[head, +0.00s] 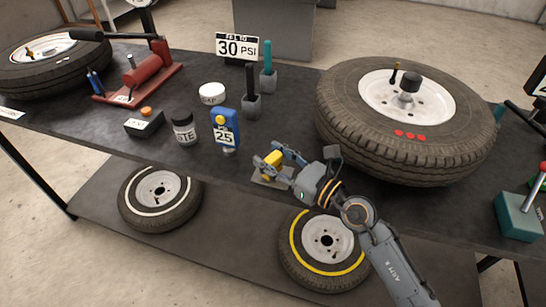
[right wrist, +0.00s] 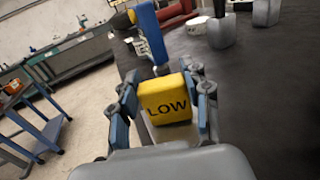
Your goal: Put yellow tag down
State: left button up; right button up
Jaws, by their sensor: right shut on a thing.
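The yellow tag (right wrist: 165,98) is a small block with "LOW" written on it in black. It sits between the fingers of my right gripper (right wrist: 166,95), which is shut on it. In the head view the tag (head: 273,159) and my right gripper (head: 275,163) are near the table's front edge, left of the big tire. A small pale plate (head: 268,180) shows just below the tag. I cannot tell whether the tag touches it. My left gripper is not in view.
A blue gauge marked 25 (head: 224,130) stands left of the gripper, beside a dark jar (head: 184,130). A white-lidded container (head: 212,94) and two upright tools (head: 252,95) stand behind. A large tire (head: 350,135) lies to the right. A teal block (head: 518,216) is at far right.

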jog(key=shift+f, duration=0.2)
jog(key=o, duration=1)
jog(key=shift+o, duration=0.2)
jog(key=shift+r, duration=0.25)
jog(key=shift+s+d+f, duration=0.15)
jog(key=shift+s+d, duration=0.05)
jog(key=shift+d, duration=0.1)
jog(key=b+v, duration=0.1)
jog(key=v, duration=0.6)
jog(key=shift+a, duration=0.1)
